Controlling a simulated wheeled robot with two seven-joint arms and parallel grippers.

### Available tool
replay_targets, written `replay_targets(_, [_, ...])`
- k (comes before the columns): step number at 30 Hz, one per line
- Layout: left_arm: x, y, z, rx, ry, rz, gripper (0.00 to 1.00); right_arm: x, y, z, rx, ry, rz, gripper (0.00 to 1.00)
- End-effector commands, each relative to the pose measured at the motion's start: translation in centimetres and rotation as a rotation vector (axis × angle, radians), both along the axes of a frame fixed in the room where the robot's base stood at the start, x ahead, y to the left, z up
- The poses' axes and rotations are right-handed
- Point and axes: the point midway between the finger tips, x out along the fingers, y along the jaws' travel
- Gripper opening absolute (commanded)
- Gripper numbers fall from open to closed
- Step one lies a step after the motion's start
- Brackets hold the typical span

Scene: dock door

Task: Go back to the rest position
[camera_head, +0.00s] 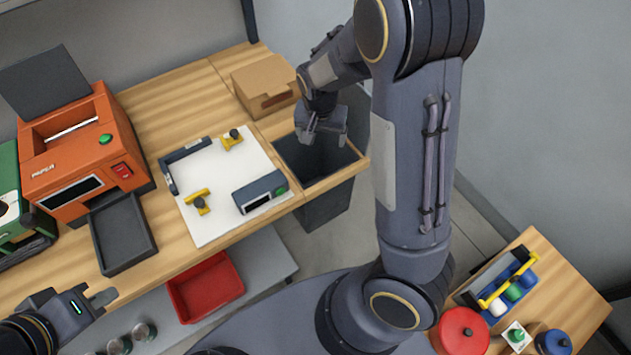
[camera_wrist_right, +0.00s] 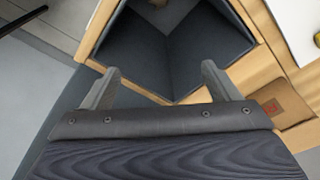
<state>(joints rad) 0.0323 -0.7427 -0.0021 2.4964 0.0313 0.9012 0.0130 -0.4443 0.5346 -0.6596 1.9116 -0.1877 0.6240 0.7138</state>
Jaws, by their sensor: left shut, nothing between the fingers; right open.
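My right gripper (camera_head: 322,132) is open and empty above the dark bin (camera_head: 316,160) set into the table's right end. In the right wrist view its two fingers (camera_wrist_right: 160,88) stand wide apart over the bin (camera_wrist_right: 170,45), with nothing between them. The bin's inside looks empty where it shows. My left gripper (camera_head: 98,300) is at the lower left, in front of the table's near edge, shut with nothing held.
The wooden table (camera_head: 190,85) holds an orange machine (camera_head: 80,160), a black tray (camera_head: 122,232), a white board (camera_head: 222,190) with yellow clamps, and a cardboard box (camera_head: 266,85). A red bin (camera_head: 205,287) sits below. A side table (camera_head: 570,300) carries a red canister (camera_head: 462,332) and a caddy.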

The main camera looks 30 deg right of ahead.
Motion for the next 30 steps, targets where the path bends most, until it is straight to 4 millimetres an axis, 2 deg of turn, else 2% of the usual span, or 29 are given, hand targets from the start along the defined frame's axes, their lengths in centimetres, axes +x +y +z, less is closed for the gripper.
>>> replay_targets(1, [0.0, 0.0, 0.0, 0.000, 0.000, 0.000, 0.00, 0.0, 0.2, 0.9, 0.002, -0.004, 0.002, 0.82])
replay_targets(6, [0.0, 0.0, 0.0, 0.000, 0.000, 0.000, 0.00, -0.2, 0.2, 2.4, 0.000, -0.001, -0.001, 0.82])
replay_targets(23, [0.0, 0.0, 0.0, 0.000, 0.000, 0.000, 0.00, -0.6, 0.3, 2.8, 0.013, 0.000, 0.001, 0.82])
replay_targets(26, [0.0, 0.0, 0.0, 0.000, 0.000, 0.000, 0.00, -1.7, 0.6, 3.7, 0.070, -0.010, 0.016, 0.82])
replay_targets(30, [0.0, 0.0, 0.0, 0.000, 0.000, 0.000, 0.00, -5.2, 1.7, 6.5, 0.213, -0.058, 0.088, 0.82])
